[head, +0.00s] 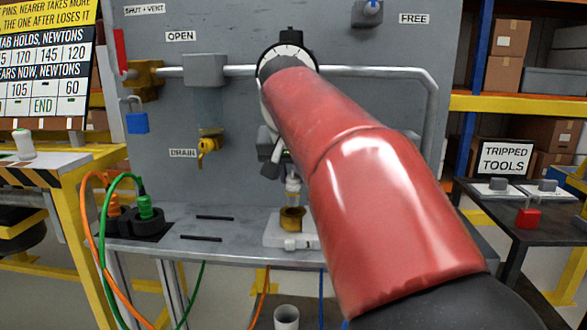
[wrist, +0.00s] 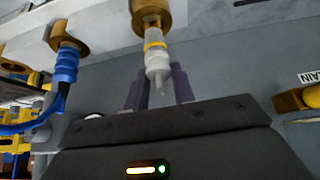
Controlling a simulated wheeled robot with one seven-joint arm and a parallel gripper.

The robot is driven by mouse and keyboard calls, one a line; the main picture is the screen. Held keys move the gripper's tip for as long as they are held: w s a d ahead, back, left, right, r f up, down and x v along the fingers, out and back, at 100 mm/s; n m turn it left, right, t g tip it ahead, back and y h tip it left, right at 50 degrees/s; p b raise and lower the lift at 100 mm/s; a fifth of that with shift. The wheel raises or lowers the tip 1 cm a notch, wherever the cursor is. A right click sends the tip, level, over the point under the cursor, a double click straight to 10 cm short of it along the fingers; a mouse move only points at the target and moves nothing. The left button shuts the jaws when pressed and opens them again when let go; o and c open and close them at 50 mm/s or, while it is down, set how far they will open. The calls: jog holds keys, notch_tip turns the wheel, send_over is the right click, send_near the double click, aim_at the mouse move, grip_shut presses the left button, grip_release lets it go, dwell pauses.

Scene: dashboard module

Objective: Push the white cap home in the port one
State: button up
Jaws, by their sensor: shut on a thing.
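The white cap (wrist: 157,62) is a pale, partly clear piece with a yellow band and a narrow stem. It is between the dark fingers of my gripper (wrist: 158,92), which is shut on it. Its banded end meets the brass port (wrist: 150,10) in the wrist view; how deep it sits I cannot tell. In the head view the cap (head: 292,184) stands upright over the brass port (head: 292,219) on a pale block. My gripper (head: 283,172) is beside and above it, partly hidden by my red arm.
A blue plug (wrist: 66,62) sits in another brass fitting beside the port. Green (head: 144,206) and orange (head: 113,206) plugs with cables stand on the bench (head: 190,253) at left. A grey panel (head: 230,120) with pipes and a yellow drain valve (head: 208,145) rises behind.

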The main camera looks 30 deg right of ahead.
aim_at(292, 186)
jog(key=shift+f+b, duration=1.05)
jog(key=shift+f, duration=0.35)
jog(key=shift+f+b, duration=0.6)
jog(key=shift+f, duration=0.2)
dwell(0.8)
jog(key=o, duration=1.1)
jog(key=p+v, duration=0.1)
jog(key=v, duration=0.7)
jog(key=shift+f, duration=0.1)
jog(key=s+a+f+n+y, duration=0.1)
jog(key=s+a+f+n, duration=0.1)
jog(key=s+f, duration=0.3)
jog(key=s+a+f+n+y, duration=0.1)
jog(key=s+a+f, duration=0.4)
jog(key=f, duration=0.7)
jog(key=s+a+f+n+y, duration=0.1)
jog(key=s+a+f+n, duration=0.2)
jog(key=s+f, duration=0.3)
jog(key=shift+s+a+f+n+y, duration=0.15)
jog(key=shift+a+f, duration=0.1)
jog(key=shift+f, duration=0.35)
jog(key=shift+s+a+f+n+y, duration=0.1)
jog(key=shift+a+f, duration=0.1)
jog(key=shift+f, duration=0.35)
jog(key=shift+s+a+f+n+y, duration=0.15)
jog(key=shift+a+f, duration=0.1)
jog(key=shift+f, duration=0.35)
